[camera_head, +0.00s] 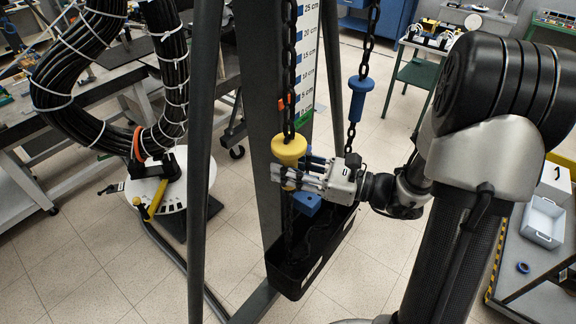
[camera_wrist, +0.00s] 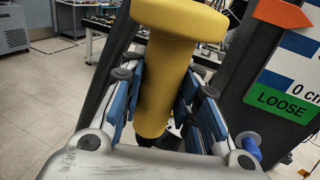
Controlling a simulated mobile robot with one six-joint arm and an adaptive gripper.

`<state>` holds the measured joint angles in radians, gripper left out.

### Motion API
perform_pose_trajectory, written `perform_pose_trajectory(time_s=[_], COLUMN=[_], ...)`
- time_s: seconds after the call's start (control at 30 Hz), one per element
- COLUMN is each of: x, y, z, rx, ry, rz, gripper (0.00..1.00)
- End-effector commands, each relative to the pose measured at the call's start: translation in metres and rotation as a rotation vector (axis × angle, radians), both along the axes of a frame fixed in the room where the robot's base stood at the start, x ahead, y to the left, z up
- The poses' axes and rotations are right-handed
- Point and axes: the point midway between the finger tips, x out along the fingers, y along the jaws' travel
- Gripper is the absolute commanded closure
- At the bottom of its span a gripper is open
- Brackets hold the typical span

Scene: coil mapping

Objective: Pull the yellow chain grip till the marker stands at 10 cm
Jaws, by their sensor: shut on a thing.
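The yellow chain grip (camera_head: 288,149) hangs upright on a dark chain (camera_head: 291,60) in front of the grey post. My gripper (camera_head: 288,178) comes from the right and is shut on it below its wide top; the wrist view shows the yellow grip (camera_wrist: 165,95) between the blue finger pads. The orange marker (camera_head: 283,103) is beside the scale (camera_head: 306,60), low down near its 5 cm label. In the wrist view the marker (camera_wrist: 283,13) points right, above the 0 cm line and green LOOSE field (camera_wrist: 281,98). Its exact reading cannot be told.
A blue grip (camera_head: 361,97) hangs on a second chain to the right. A black bin (camera_head: 290,282) below holds slack chain. Dark frame legs (camera_head: 204,150) stand left. A cable coil (camera_head: 60,85) and white round base (camera_head: 165,195) are further left. A cart (camera_head: 545,262) is right.

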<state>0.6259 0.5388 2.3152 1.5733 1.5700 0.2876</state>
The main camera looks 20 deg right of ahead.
Motion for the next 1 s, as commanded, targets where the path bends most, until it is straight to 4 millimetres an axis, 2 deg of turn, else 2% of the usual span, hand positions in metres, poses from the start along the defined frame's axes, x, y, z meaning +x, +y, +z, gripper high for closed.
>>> perform_pose_trajectory(time_s=[0.3,0.47,0.57,0.8,1.0], x=[0.000,0.000,0.000,0.000,-0.001], y=[0.000,0.000,0.000,0.000,0.000], z=[-0.002,-0.018,-0.040,-0.108,-0.158], rx=[0.000,0.001,0.001,-0.001,-0.003], ry=[0.000,0.001,0.003,0.006,0.007], rz=[0.000,0.001,0.001,0.001,0.002], gripper=[1.00,1.00,1.00,1.00,1.00])
